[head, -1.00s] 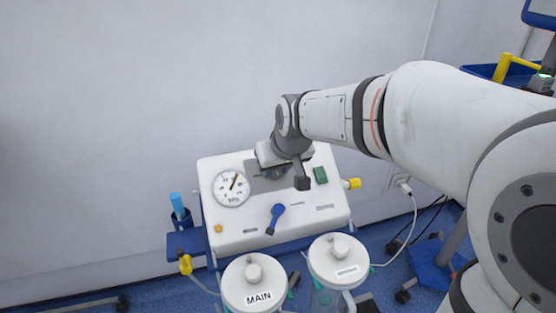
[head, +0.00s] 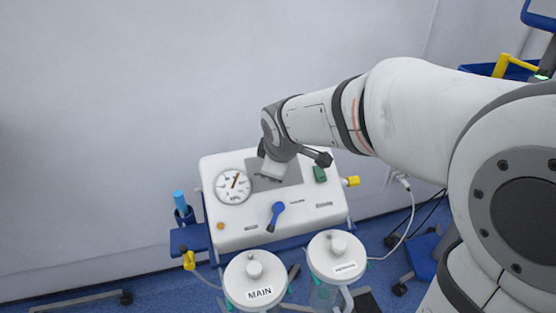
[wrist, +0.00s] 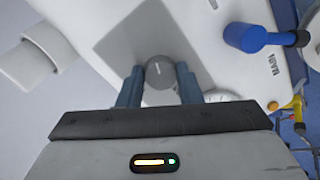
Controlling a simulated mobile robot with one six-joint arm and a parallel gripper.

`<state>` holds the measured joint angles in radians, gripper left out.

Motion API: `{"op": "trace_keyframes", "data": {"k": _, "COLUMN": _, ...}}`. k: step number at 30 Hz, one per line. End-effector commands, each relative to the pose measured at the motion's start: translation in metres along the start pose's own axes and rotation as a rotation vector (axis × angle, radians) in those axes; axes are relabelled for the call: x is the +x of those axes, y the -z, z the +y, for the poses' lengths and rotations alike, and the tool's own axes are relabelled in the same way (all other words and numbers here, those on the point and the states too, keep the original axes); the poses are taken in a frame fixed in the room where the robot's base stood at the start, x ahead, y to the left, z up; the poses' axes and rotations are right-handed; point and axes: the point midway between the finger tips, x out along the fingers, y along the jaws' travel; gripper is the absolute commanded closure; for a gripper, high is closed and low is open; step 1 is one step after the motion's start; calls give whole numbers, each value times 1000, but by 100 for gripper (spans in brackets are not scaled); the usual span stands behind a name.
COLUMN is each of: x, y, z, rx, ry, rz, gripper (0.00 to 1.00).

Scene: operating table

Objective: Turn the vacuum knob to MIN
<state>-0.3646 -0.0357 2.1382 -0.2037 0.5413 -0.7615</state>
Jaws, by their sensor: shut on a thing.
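The vacuum knob (wrist: 160,72) is a round grey knob with a pale pointer line, on a grey panel (wrist: 130,45) of the white suction unit (head: 240,235). In the wrist view it sits between the two blue-grey fingers of my gripper (wrist: 159,84), which are shut on it. In the head view my gripper (head: 274,168) reaches down onto the grey panel and hides the knob. The MIN marking cannot be read. A round gauge (head: 233,186) with a dark needle is left of the panel; its edge also shows in the wrist view (wrist: 218,96).
Two lidded canisters, one labelled MAIN (head: 254,278), stand in front. A wall (head: 110,90) is close behind the unit.

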Motion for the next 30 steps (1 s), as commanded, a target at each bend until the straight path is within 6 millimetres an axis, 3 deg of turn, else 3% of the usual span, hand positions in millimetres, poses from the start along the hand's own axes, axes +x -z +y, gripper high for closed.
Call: {"op": "trace_keyframes", "data": {"k": 30, "x": -2, "y": 1, "z": 1, "rx": -959, "ry": -108, "rz": -59, "gripper": 91}}
